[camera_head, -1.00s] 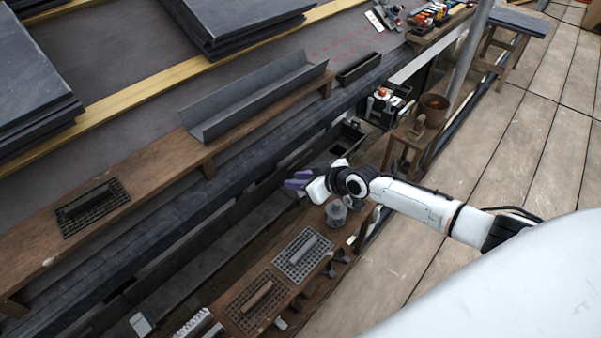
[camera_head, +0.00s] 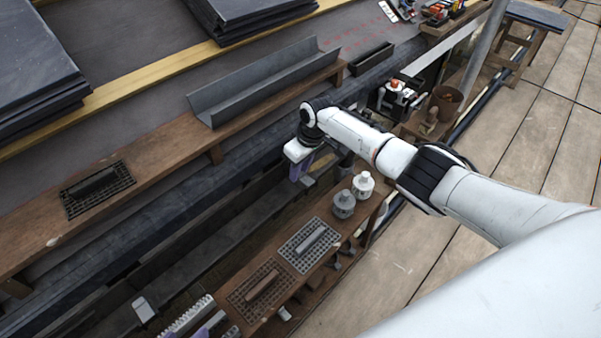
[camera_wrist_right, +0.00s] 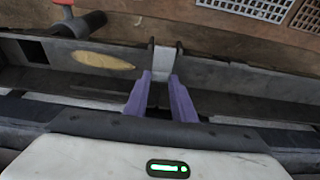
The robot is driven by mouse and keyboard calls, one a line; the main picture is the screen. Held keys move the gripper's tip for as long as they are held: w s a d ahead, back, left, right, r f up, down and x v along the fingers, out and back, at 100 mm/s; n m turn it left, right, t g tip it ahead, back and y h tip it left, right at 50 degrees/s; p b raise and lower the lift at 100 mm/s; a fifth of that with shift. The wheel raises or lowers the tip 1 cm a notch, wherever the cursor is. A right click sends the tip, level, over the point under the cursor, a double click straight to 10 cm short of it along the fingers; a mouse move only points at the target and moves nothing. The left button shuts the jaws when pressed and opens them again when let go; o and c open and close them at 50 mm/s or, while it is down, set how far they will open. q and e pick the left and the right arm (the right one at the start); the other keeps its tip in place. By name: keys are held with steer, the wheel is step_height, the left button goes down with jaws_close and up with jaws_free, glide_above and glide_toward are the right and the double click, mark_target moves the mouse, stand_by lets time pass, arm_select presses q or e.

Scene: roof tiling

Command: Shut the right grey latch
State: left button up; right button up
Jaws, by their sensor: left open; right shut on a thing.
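The right grey latch (camera_wrist_right: 164,58) is a pale grey plate between two dark posts on the wall of a long dark trough, in the right wrist view. My right gripper (camera_wrist_right: 162,88) has its purple fingers on either side of the latch's near end and is shut on it. In the head view this gripper (camera_head: 303,165) hangs over the trough beyond the bench, and the latch is mostly hidden there. Another pale grey latch (camera_head: 143,309) stands at the trough's lower left. My left gripper (camera_head: 212,323), at the bottom edge, shows only partly and is open.
A wooden bench (camera_head: 330,225) with a light grid float (camera_head: 309,245), a dark one (camera_head: 260,290) and two pots (camera_head: 344,203) lies just right of the trough. A metal gutter (camera_head: 265,88) rests on the plank behind. In the wrist view, a red-handled tool (camera_wrist_right: 75,22) lies near the trough.

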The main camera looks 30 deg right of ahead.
mark_target(305, 179)
arm_select(q)
steer(key=shift+d+f, duration=0.1)
arm_select(e)
steer(key=shift+f, duration=0.15)
steer(key=o, duration=1.1)
steer(key=shift+c, duration=0.2)
steer(key=shift+r, duration=0.25)
arm_select(q)
steer(key=a+r+p, duration=0.1)
steer(key=p, duration=0.1)
steer(key=s+a+r+n+t+p, duration=0.1)
steer(key=p, duration=0.1)
steer(key=a+r+t+y+p, duration=0.1)
steer(key=r, duration=0.1)
steer(key=shift+s+a+n+p, duration=0.15)
steer(key=shift+n+p, duration=0.15)
steer(key=shift+p, duration=0.1)
arm_select(e)
steer(key=v, duration=0.9)
steer(key=shift+r, duration=0.4)
arm_select(q)
steer(key=shift+f, duration=0.1)
